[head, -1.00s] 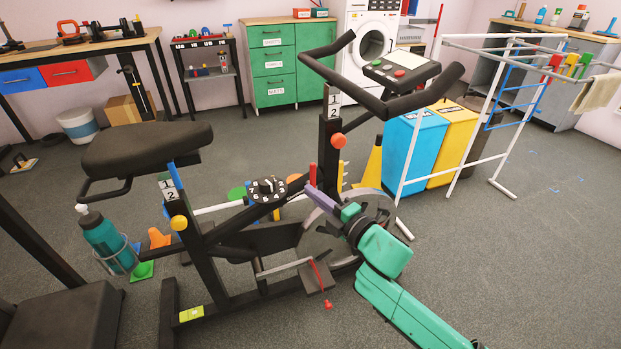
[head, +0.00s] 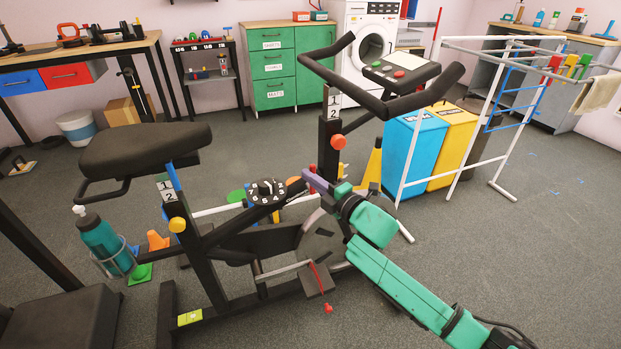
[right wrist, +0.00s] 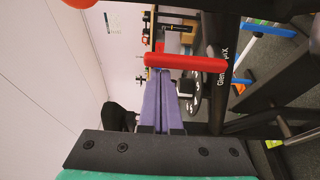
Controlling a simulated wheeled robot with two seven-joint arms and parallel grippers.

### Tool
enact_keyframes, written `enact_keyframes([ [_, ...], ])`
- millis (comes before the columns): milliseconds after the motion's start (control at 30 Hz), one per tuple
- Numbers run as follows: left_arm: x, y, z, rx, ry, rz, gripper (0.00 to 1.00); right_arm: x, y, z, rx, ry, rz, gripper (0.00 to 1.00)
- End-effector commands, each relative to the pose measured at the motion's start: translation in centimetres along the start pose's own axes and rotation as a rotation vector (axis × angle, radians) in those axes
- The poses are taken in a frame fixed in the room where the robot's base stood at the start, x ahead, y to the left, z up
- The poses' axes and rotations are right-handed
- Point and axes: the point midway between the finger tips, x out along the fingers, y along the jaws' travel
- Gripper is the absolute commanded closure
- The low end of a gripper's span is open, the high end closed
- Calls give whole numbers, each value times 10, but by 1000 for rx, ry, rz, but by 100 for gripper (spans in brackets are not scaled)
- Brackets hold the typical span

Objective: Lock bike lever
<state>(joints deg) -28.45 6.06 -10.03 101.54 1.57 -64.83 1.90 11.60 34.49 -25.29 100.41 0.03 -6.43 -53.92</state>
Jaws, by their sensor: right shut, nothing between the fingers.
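The exercise bike (head: 240,240) stands in the middle of the head view. A small red lever (head: 312,168) shows on its frame, mostly hidden behind my right gripper. In the right wrist view the red lever (right wrist: 186,61) lies straight across the tips of my right gripper's purple fingers (right wrist: 161,85). My right gripper (head: 316,181) is shut and empty, its fingers side by side at the lever. I cannot tell whether they touch it. My left gripper is not in view.
A numbered black dial (head: 266,191) sits on the frame left of my gripper. An orange knob (head: 338,142) is on the post above. The handlebar (head: 400,100) overhangs to the upper right.

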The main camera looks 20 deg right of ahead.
Motion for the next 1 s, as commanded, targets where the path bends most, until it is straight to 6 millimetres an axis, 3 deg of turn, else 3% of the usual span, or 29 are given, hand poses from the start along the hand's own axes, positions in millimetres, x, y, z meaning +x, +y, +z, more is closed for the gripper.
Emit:
enact_keyframes([
  [667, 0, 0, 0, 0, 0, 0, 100, -2, 1, 7, 97, -1, 33, 100],
  [1000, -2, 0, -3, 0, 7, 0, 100, -6, 0, 18, 253, -2, 87, 100],
])
